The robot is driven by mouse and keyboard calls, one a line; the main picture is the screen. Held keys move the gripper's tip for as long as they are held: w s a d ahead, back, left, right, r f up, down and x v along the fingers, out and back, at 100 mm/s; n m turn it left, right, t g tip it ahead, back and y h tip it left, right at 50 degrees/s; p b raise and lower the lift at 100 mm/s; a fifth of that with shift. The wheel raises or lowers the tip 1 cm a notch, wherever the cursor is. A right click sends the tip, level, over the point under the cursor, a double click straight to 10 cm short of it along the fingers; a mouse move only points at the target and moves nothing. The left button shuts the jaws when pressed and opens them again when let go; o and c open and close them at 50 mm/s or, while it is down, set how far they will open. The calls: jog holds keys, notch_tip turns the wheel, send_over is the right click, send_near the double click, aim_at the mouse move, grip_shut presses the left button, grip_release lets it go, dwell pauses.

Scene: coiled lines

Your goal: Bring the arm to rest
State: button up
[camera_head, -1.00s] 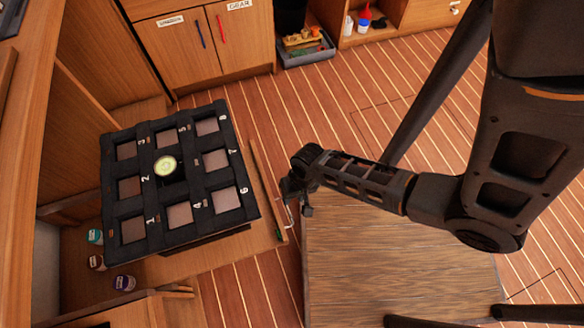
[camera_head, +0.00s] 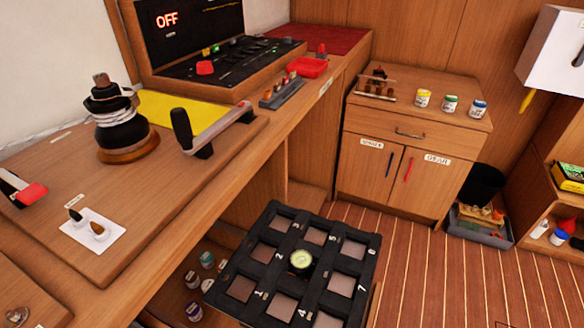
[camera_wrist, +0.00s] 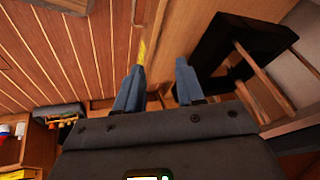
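My gripper (camera_wrist: 160,88) shows in the wrist view, its two blue-grey fingers apart with nothing between them. It points across the planked floor (camera_wrist: 60,40) and wooden furniture. In the head view my arm and gripper do not show. A black numbered grid rack (camera_head: 262,252) stands low at the bottom centre of the head view. A round pale-faced item (camera_head: 301,260) sits at its middle.
A wooden counter (camera_head: 200,225) carries a black winch (camera_head: 122,130), a winch handle (camera_head: 215,130) and a panel reading OFF (camera_head: 167,20). A cabinet (camera_head: 405,165) with jars on top stands behind. Clear floor (camera_head: 440,265) lies right of the rack.

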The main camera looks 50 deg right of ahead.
jog(key=a+r+n+t+p, duration=0.1)
jog(key=a+r+n+t, duration=0.2)
jog(key=r, duration=0.9)
jog(key=w+a+r+n+t+y, duration=0.1)
jog(key=a+r+n+t, duration=0.2)
jog(key=r, duration=0.9)
jog(key=a+r+n+t+p, duration=0.1)
jog(key=a+r+n+t, duration=0.2)
jog(key=r, duration=1)
jog(key=shift+w+a+n+t+y+p, duration=0.3)
jog(key=shift+a+n+t+y+p, duration=0.1)
jog(key=shift+a, duration=0.2)
